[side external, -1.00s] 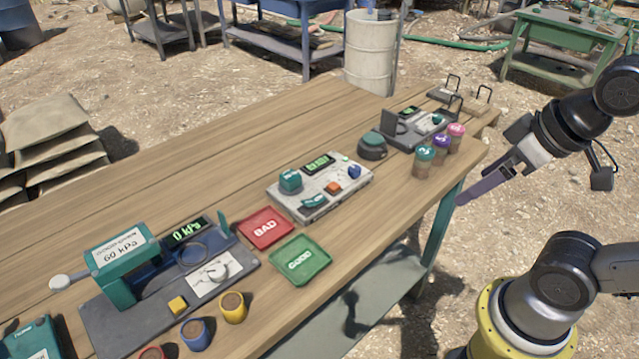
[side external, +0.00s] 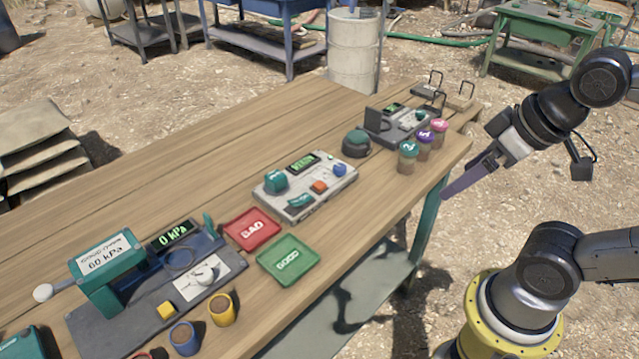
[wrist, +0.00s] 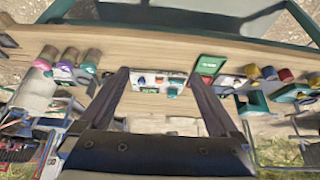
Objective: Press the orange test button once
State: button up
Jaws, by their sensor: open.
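The orange test button (side external: 319,187) sits on the front part of a pale grey control panel (side external: 335,193) on the wooden table. The panel also carries a teal knob (side external: 276,181), a blue button (side external: 340,170) and a lit green display (side external: 303,163). My gripper (side external: 447,195) is beyond the table's right edge in the side view, well apart from the button. In the wrist view my gripper (wrist: 158,75) is open and empty, its two dark fingers framing the distant panel (wrist: 176,74). The button is too small there to judge exactly.
A red BAD tray (side external: 251,230) and green GOOD tray (side external: 288,261) lie left of the panel. A teal press rig (side external: 107,268) stands farther left. Lidded jars (side external: 407,157) and a dark round device (side external: 356,144) stand to the right. The table behind the panel is clear.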

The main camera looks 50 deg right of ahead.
grip_shut()
dwell(1.5)
